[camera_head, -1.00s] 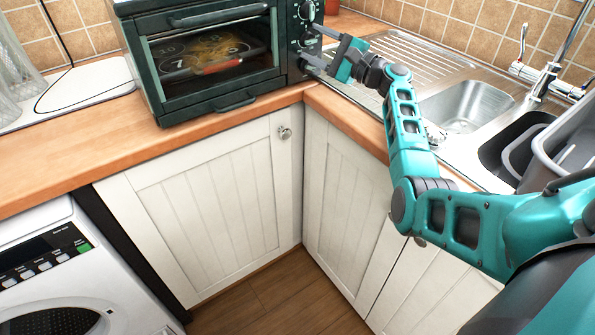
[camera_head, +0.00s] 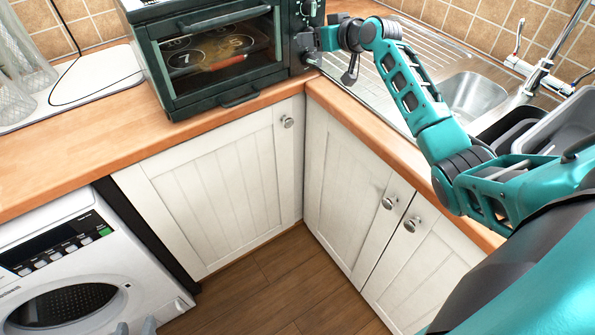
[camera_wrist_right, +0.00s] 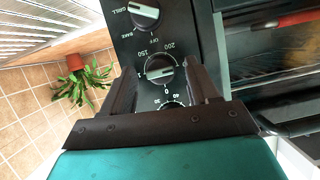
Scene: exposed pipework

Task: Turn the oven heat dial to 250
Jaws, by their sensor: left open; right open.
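The dark green oven (camera_head: 160,85) stands on the worktop corner, its control panel at its right side.
A grill/bake knob (camera_wrist_right: 143,12) and a timer dial (camera_wrist_right: 172,104) flank the heat dial. The sink (camera_head: 472,95) and drainer lie right of the oven. A washing machine (camera_head: 75,260) is at lower left. The worktop (camera_head: 80,155) left of the oven front is clear.

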